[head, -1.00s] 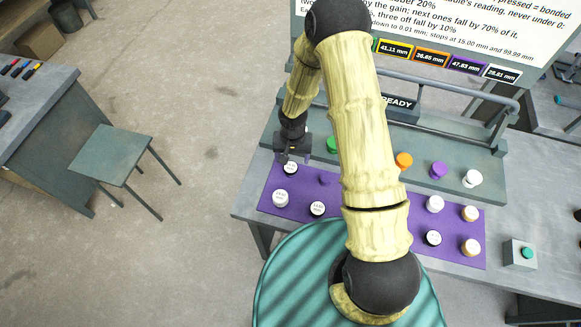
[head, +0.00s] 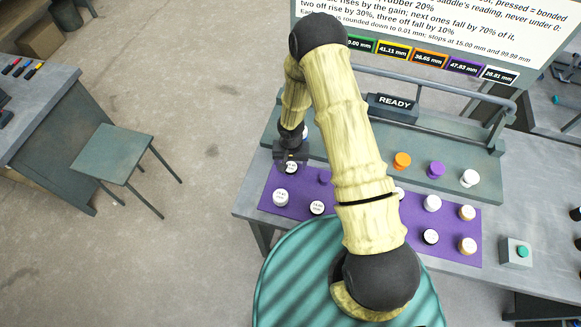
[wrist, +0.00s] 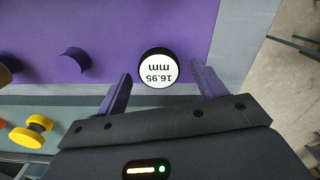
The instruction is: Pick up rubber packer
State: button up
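A round black piece (wrist: 158,67) with a white top label, "16.95 mm" upside down, sits on the purple mat (wrist: 110,20) in the wrist view. It also shows in the head view (head: 291,168); I take it for a rubber packer by its black side. My gripper (wrist: 160,70) is open, its two purple fingers on either side of the piece with gaps between. In the head view my gripper (head: 291,158) is low over the mat's back left corner.
A purple peg (head: 324,177) stands right of the gripper. Orange (head: 402,160), purple (head: 436,169) and white (head: 471,178) saddles stand on the grey raised ledge behind the mat. Several packers stand at the mat's right. A green button box (head: 517,252) is farther right.

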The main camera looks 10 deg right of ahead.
aim_at(291, 165)
jog(key=c, duration=1)
jog(key=shift+r, duration=0.1)
jog(key=shift+c, duration=0.2)
notch_tip(291, 165, up, 10)
jog(key=b, duration=0.2)
